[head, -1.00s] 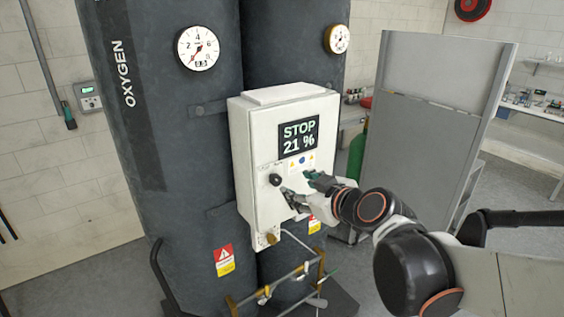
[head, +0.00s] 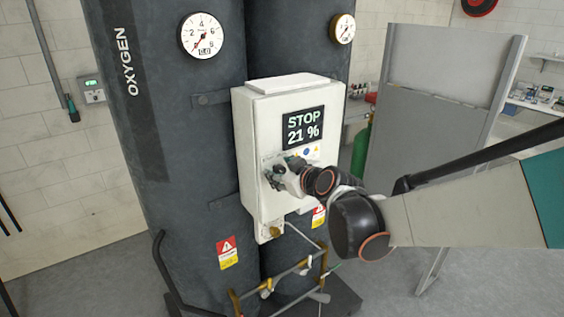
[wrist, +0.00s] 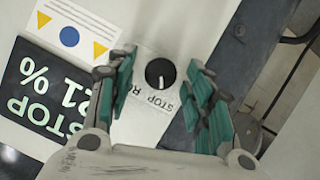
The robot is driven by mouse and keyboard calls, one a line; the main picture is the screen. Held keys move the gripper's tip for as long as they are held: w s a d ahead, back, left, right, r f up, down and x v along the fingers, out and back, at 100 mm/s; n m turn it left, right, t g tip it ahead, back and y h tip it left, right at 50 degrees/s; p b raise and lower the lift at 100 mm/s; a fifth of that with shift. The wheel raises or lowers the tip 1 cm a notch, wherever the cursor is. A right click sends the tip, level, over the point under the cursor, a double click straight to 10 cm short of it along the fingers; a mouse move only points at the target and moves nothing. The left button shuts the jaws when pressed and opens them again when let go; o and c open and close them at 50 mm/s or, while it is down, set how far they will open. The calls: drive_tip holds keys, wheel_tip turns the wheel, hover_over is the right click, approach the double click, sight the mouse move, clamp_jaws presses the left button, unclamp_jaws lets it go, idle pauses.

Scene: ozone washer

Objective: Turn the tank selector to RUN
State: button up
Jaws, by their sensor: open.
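The tank selector is a round black knob (wrist: 160,73) with a white pointer line, on the white control box (head: 252,180). In the wrist view a label beside it reads STOP, with a second word partly hidden that starts with R. The pointer line is nearer the STOP lettering. My gripper (wrist: 160,88) is open, its green-padded fingers on either side of the knob in the picture. I cannot tell whether they touch it. In the head view my gripper (head: 272,170) covers the knob. The box display (head: 303,127) reads STOP 21 %.
Two dark tanks stand behind the box, one marked OXYGEN (head: 130,70), with round gauges (head: 202,36). Brass pipework (head: 285,283) runs below the box. A grey partition (head: 440,100) stands at the right.

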drive_tip(key=c, duration=1.1)
drive_tip(key=shift+o, duration=0.2)
drive_tip(key=shift+w, duration=0.1)
drive_tip(key=shift+w+d+m+g+y+b, duration=0.15)
drive_tip(key=shift+m+g+y+b, duration=0.15)
drive_tip(key=shift+m+g+y, duration=0.55)
drive_tip(key=m+y+b, duration=0.1)
drive_tip(key=m, duration=0.2)
drive_tip(key=shift+d+f, duration=0.1)
drive_tip(key=m+g+y+b, duration=0.1)
drive_tip(key=m+y, duration=0.1)
drive_tip(key=m, duration=0.1)
drive_tip(key=shift+d+b, duration=0.1)
drive_tip(key=shift+b, duration=0.3)
drive_tip(key=shift+m+y, duration=0.25)
